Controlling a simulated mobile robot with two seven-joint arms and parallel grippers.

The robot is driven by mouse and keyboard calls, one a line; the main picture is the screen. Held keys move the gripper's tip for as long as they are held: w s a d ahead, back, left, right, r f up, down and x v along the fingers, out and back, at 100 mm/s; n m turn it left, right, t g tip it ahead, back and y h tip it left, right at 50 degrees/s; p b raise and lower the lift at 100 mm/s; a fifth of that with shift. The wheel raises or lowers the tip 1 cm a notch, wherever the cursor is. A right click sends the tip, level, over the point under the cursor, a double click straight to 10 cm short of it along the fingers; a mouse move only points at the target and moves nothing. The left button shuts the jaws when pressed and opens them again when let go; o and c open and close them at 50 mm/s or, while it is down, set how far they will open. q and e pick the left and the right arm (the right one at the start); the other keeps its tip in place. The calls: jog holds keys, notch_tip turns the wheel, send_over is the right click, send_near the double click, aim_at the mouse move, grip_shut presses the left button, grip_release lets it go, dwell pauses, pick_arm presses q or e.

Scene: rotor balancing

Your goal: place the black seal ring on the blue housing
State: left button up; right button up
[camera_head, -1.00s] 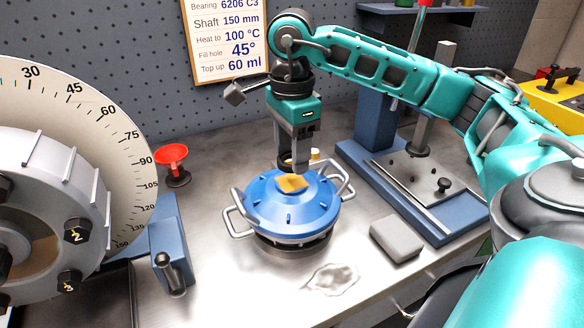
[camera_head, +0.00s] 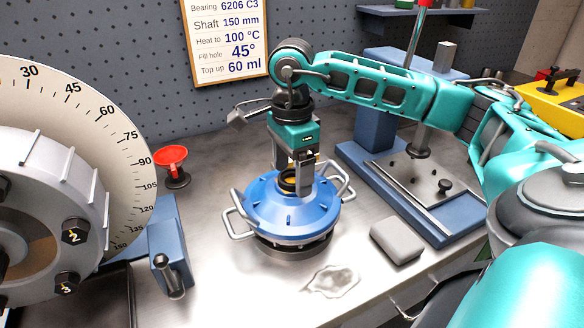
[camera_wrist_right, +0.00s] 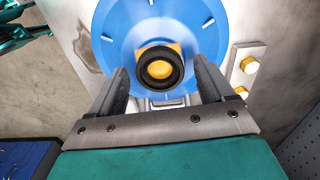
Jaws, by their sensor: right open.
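The blue housing (camera_head: 290,213) stands on the bench, a round lid-like body with metal handles; it also shows in the right wrist view (camera_wrist_right: 112,35). The black seal ring (camera_wrist_right: 160,85) sits on its top, around the middle of the orange patch (camera_wrist_right: 160,68). In the head view the ring (camera_head: 287,185) is partly hidden by my right gripper (camera_head: 291,183). That gripper is open, pointing down, with one finger on each side of the ring and a gap to it in the wrist view. My left gripper is not in view.
A large dial wheel (camera_head: 120,130) fills the left side. A blue press base (camera_head: 440,225) and a grey block (camera_head: 397,239) are to the right. Gold bolts on a plate (camera_wrist_right: 242,82) lie near the housing.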

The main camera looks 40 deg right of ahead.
jog(key=shift+r, duration=0.65)
notch_tip(320, 180, up, 11)
jog(key=p, duration=0.2)
dwell(0.3)
